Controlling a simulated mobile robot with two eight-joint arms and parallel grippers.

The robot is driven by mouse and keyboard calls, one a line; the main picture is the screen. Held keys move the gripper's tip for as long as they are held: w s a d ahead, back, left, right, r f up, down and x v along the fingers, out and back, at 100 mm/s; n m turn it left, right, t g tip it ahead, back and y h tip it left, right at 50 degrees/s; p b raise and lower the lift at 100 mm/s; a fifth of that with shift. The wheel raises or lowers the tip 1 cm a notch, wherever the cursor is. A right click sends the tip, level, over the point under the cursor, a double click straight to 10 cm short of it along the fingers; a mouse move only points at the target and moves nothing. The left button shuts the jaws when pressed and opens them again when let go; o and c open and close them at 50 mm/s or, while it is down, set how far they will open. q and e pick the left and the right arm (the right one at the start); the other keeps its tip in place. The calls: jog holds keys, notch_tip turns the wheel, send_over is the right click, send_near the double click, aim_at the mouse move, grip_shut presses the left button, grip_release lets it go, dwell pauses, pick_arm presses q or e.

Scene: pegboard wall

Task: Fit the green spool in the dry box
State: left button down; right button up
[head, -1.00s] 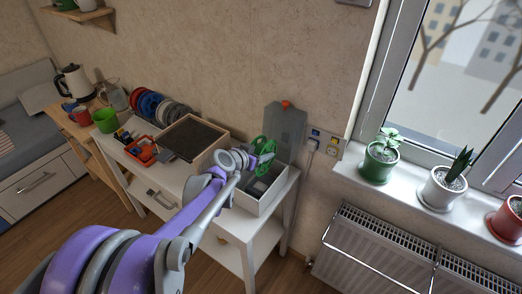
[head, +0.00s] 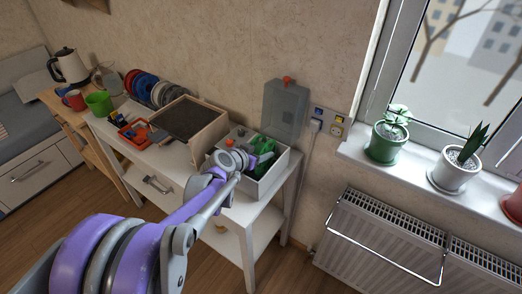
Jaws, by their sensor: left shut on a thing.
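The dry box (head: 272,180) is a white open box at the right end of the white table, with its grey translucent lid (head: 287,108) raised against the wall behind it. The green spool (head: 262,144) is at the box's opening, partly hidden by my wrist. My left gripper (head: 252,157) reaches over the box from the left and is shut on the green spool. I cannot tell whether the spool touches the bottom of the box. My right gripper is not in view.
A dark-topped wooden tray (head: 187,118) stands just left of the box. An orange tool tray (head: 134,134) and a row of several spools (head: 150,88) are farther left. A radiator (head: 385,240) and potted plants on the sill are at the right.

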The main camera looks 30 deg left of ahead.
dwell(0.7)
pick_arm(q)
jog(key=shift+c, duration=0.7)
grip_release()
jog(key=p+v, duration=0.1)
jog(key=v, duration=0.9)
jog(key=shift+s+p, duration=0.4)
jog(key=shift+r, duration=0.1)
jog(key=s+d+g+h+p, duration=0.1)
jog(key=s+d+g+p, duration=0.1)
jog(key=s+d, duration=0.3)
jog(key=s+d+g+p, duration=0.1)
jog(key=s+d+p, duration=0.1)
jog(key=d, duration=0.5)
jog(key=s+d+g+y+p, duration=0.2)
jog(key=s+d+g+p, duration=0.1)
jog(key=s, duration=0.9)
jog(key=shift+s+d+f+n+g, duration=0.2)
jog(key=shift+s+d+n+g, duration=0.05)
jog(key=shift+d+n+g, duration=0.15)
